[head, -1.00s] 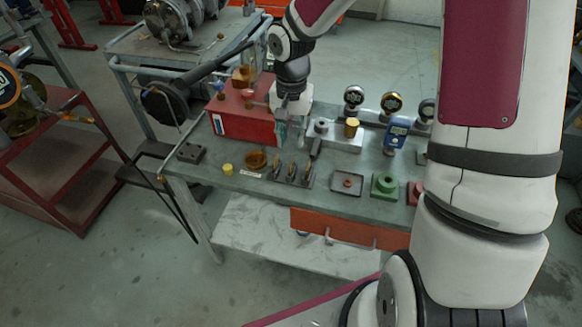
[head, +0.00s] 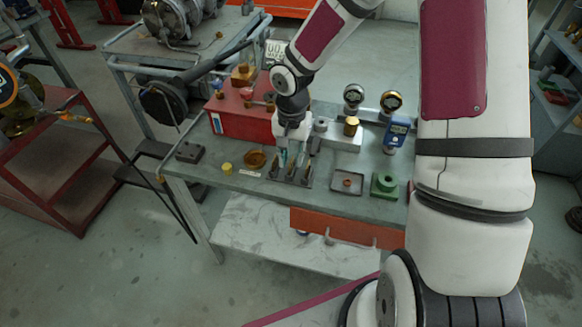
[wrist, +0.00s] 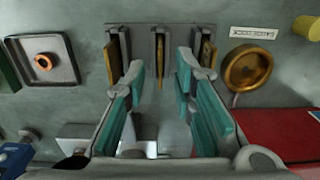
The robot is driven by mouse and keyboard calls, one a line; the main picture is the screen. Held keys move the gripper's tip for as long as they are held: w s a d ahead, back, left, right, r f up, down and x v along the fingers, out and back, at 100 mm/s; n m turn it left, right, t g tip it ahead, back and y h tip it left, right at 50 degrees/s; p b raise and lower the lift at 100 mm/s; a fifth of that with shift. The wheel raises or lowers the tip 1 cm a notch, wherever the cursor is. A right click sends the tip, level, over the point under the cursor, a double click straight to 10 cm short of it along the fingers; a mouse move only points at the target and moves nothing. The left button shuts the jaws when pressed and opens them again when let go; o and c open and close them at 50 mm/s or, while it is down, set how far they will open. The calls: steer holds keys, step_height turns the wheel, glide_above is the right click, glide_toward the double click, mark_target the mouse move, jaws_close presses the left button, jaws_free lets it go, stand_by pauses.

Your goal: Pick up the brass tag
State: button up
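A dark rack (head: 285,178) on the bench holds thin brass tags standing upright in slots. In the wrist view three tags show: a left one (wrist: 114,62), a middle one (wrist: 160,62) and a right one (wrist: 206,50). My gripper (wrist: 160,72) is open, with teal pads on both fingers and nothing held. In the wrist view the middle tag lies between the two fingertips, with a gap on each side. In the head view my gripper (head: 291,158) is low over the rack and partly hides the tags. Contact with the rack cannot be told.
A brown round dish (head: 255,160), a yellow cap (head: 227,168) and a label strip (wrist: 254,33) lie left of the rack in the head view. A square tray (head: 347,184) and green block (head: 384,186) are to the right. A red box (head: 238,122) stands behind.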

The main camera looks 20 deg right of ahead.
jaws_close()
steer(key=shift+r, duration=0.15)
